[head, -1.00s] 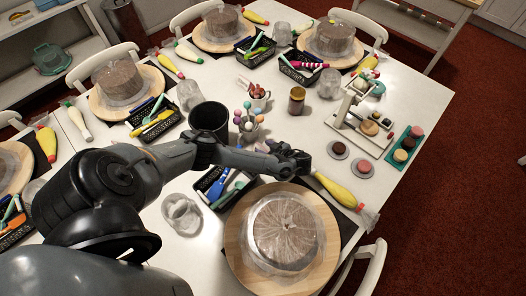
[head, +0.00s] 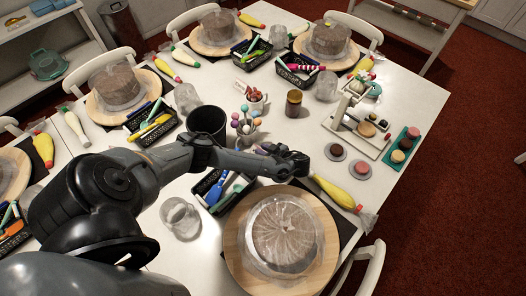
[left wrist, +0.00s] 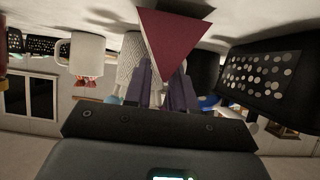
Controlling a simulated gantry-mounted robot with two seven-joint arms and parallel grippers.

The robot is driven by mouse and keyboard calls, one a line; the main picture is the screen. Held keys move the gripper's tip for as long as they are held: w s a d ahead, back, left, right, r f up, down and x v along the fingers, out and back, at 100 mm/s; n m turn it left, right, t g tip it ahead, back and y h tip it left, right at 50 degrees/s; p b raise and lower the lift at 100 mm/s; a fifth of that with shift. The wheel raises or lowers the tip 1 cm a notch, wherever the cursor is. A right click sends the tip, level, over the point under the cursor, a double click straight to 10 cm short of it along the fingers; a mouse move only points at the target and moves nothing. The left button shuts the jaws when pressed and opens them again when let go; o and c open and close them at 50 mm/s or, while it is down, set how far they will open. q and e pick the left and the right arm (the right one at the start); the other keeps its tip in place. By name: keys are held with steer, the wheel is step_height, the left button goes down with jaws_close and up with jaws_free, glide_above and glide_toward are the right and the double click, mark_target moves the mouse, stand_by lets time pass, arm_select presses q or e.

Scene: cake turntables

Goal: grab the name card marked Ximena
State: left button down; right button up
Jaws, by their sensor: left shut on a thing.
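In the head view the card is hidden or too small to make out by the gripper. My right gripper is not in view.
The nearest cake (head: 283,232) stands under a clear cover. A yellow piping bag (head: 336,192) lies right of my gripper. Behind it are a dark cup (head: 207,122), a jar (head: 294,103) and a stand with coloured balls (head: 245,125). Small discs (head: 336,151) lie to the right.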

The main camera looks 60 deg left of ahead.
arm_select(q)
step_height(320, 180, up, 7)
steer(key=p, duration=0.3)
step_height(320, 180, up, 10)
steer(key=p, duration=1)
